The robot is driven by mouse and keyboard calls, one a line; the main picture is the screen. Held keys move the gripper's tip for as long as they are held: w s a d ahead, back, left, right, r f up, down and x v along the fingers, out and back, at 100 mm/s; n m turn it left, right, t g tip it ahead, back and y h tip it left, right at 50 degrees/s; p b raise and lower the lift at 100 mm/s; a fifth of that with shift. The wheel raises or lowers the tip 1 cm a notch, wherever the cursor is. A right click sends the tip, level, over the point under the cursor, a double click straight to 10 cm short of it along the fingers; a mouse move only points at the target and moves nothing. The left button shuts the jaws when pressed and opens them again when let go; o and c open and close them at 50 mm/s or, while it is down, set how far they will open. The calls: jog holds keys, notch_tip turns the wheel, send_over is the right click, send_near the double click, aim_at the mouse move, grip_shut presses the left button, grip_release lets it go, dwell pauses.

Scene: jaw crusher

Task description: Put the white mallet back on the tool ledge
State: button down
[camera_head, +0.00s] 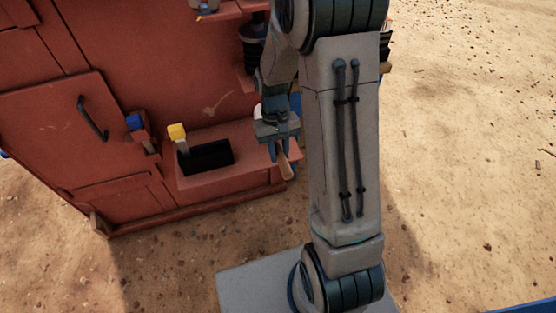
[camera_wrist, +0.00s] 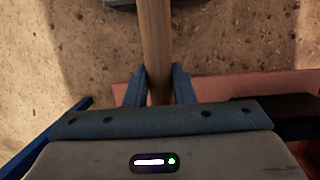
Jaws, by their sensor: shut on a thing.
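My gripper (camera_head: 279,146) is shut on the wooden handle of the white mallet (camera_head: 286,168), in front of the red machine. The handle's lower end sticks out below the fingers, tilted. A small pale patch of the head shows behind my gripper; most of it is hidden. In the wrist view the handle (camera_wrist: 154,40) runs up between both fingers (camera_wrist: 158,85), and the head is out of sight. The red tool ledge (camera_head: 235,178) juts from the machine, just left of and behind my gripper. It also shows in the wrist view (camera_wrist: 230,88).
A yellow-headed mallet (camera_head: 178,132) stands at the ledge's left, beside a dark rectangular recess (camera_head: 206,156). A blue-headed mallet (camera_head: 135,122) is farther left, near a red door with a dark handle (camera_head: 92,118). Sandy ground is open on the right.

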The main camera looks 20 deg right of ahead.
jog(key=shift+w+a+f, duration=0.1)
jog(key=shift+w+f, duration=0.05)
jog(key=shift+w, duration=0.1)
jog(key=shift+f+b, duration=0.55)
jog(key=shift+f, duration=1.5)
jog(key=c, duration=1.2)
grip_release()
jog(key=shift+c, duration=0.2)
